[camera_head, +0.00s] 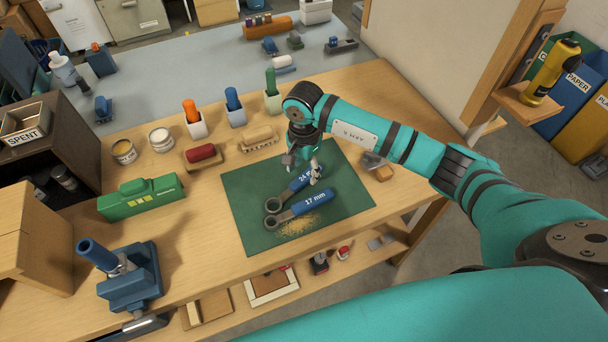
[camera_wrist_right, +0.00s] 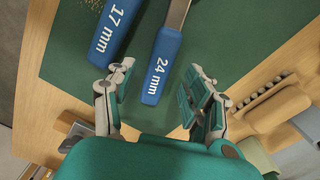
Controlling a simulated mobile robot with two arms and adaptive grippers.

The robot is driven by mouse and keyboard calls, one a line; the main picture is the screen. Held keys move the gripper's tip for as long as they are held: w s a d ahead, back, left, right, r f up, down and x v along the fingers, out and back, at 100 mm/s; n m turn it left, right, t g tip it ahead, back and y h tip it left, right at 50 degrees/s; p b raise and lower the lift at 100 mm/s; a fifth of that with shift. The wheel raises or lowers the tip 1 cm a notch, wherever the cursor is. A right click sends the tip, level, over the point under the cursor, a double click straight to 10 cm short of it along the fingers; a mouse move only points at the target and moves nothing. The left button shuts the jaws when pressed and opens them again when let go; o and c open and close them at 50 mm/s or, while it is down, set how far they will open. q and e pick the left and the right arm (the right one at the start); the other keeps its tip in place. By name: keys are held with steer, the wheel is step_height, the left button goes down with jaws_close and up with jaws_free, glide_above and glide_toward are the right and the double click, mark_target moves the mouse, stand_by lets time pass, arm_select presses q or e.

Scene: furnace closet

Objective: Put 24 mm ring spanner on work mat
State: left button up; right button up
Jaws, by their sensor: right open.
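The 24 mm ring spanner (camera_head: 297,186) lies on the green work mat (camera_head: 248,178), its blue handle partly hidden behind my right gripper in the head view. Its marked handle shows clearly in the right wrist view (camera_wrist_right: 162,68). The 17 mm ring spanner (camera_head: 312,203) lies beside it on the mat, nearer the front; its handle also shows in the wrist view (camera_wrist_right: 108,32). My right gripper (camera_head: 303,172) is open over the mat, with the end of the 24 mm handle between its spread fingers in the wrist view. My left gripper is not in view.
A pile of sawdust (camera_head: 298,226) lies at the mat's front edge. A green box (camera_head: 142,198), a blue vise (camera_head: 130,280), and a red-topped brush (camera_head: 202,155) stand left of the mat. The mat's left part is bare.

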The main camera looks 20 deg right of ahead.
mark_target(303, 177)
step_height(303, 177, up, 9)
steer(key=b, duration=0.2)
steer(key=shift+r, duration=0.1)
stand_by(0.4)
